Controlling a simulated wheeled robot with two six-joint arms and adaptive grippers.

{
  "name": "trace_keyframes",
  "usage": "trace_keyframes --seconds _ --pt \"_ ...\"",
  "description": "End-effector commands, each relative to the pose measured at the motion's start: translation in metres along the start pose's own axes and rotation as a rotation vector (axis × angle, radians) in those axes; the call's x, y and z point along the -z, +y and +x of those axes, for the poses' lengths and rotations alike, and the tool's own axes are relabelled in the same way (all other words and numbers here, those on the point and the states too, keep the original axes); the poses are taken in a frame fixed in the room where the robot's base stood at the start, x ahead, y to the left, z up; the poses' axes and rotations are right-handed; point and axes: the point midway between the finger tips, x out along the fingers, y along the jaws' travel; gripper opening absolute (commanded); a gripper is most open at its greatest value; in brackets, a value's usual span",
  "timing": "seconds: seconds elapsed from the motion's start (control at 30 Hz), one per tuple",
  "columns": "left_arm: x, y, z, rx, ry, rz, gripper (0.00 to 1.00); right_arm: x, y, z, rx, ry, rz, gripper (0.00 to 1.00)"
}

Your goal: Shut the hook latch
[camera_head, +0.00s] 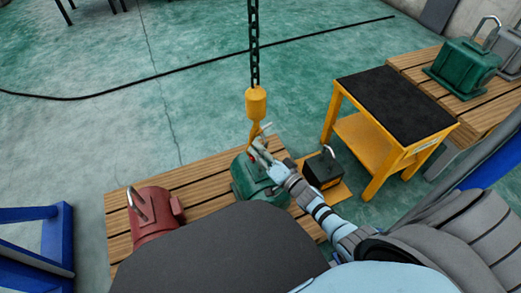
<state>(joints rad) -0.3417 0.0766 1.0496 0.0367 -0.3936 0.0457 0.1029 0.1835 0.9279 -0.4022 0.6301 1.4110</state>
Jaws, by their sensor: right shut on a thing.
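A yellow hoist hook (256,105) hangs on a dark chain above a green part (255,182) with a motor-like housing, standing on the wooden pallet. The lower end of the hook is partly hidden by my right gripper (261,147). My right arm reaches in from the lower right, and the gripper is shut at the hook's mouth, on what seems to be the hook latch, which is too small and covered to see clearly. I cannot tell how far the latch is closed, or whether the green part's lifting loop sits in the hook. My left gripper is out of view.
A red part (153,214) with a metal loop stands on the pallet (196,178) at left. A black block (323,169) with a loop stands right of the green part. A yellow cart (365,150) with a black top stands at right. Open green floor lies behind.

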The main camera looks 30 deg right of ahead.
Motion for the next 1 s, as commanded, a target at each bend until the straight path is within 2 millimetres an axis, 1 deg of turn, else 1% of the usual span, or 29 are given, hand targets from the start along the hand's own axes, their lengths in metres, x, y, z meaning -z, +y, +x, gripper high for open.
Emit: trace_keyframes --seconds 0.03,0.33,1.0 --pt "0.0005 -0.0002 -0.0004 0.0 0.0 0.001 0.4 0.002 -0.003 0.0015 0.009 0.006 0.009 0.0" --pt "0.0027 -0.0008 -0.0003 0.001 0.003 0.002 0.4 0.0026 -0.0052 0.0022 0.02 0.015 0.05 0.0" --pt "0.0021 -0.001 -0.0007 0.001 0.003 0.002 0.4 0.0038 -0.0067 0.003 0.024 0.017 0.049 0.0"
